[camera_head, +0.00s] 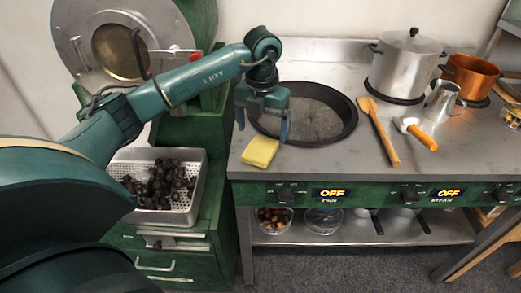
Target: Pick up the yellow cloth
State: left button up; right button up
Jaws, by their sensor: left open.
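The yellow cloth (260,151) lies flat on the grey steel counter (330,165), near its front left corner and just in front of the dark pan. My left gripper (262,128) reaches in from the left and points down. Its two fingers are apart with nothing between them. In the picture it is just above the cloth and in front of the pan's left side. Its exact height over the cloth is hard to tell. My right gripper is not in view.
A wide dark pan (335,104) sits right behind the cloth. A perforated tray (184,213) of chestnuts is at lower left.

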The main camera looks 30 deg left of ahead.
aim_at(260, 148)
pick_arm(q)
jog(key=f, duration=0.5)
jog(key=shift+s+f+p, duration=0.1)
jog(key=shift+s+p, duration=0.15)
jog(key=shift+p, duration=0.05)
jog(key=c, duration=1.1)
